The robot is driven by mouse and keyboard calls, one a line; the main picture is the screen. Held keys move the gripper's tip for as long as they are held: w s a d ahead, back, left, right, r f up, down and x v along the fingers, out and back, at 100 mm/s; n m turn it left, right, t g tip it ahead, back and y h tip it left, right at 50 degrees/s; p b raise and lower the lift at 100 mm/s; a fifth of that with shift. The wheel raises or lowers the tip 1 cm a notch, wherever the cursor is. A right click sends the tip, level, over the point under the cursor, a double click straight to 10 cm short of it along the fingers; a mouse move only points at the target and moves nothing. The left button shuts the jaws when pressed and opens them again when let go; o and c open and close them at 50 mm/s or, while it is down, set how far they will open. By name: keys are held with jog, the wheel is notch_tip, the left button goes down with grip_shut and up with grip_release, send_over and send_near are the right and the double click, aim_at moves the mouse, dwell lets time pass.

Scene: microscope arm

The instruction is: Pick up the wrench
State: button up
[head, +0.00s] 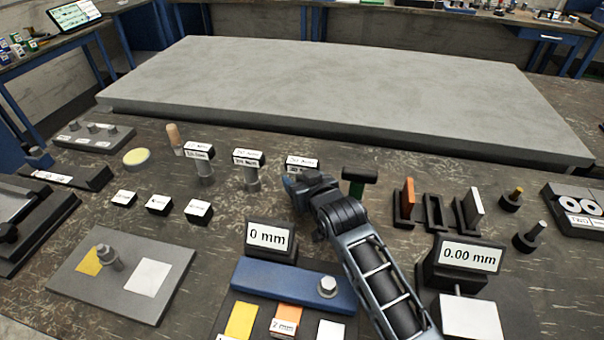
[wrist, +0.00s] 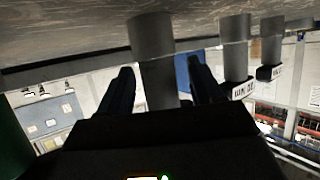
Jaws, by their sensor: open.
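Three grey posts with labelled black-and-white heads stand in a row in the head view: a left one (head: 204,168), a middle one (head: 249,172) and a right one (head: 302,163). They look like torque wrenches; which one the task means I cannot tell. My gripper (head: 297,184) is at the right one and hides its lower part. In the wrist view my gripper (wrist: 162,78) is open, with a finger on each side of a grey shaft (wrist: 152,50). Gaps show on both sides. The shaft's lower end in that view is hidden behind the gripper body.
A dark green T-handle (head: 358,178) stands close to the right of my gripper. Slotted holders (head: 435,212) stand farther right. A 0 mm display (head: 269,237) and blue bar (head: 290,283) are in front. A large grey slab (head: 340,85) lies behind, its top clear.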

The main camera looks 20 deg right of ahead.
jog(key=shift+w, duration=0.1)
jog(key=shift+r, duration=0.1)
grip_shut()
dwell(0.5)
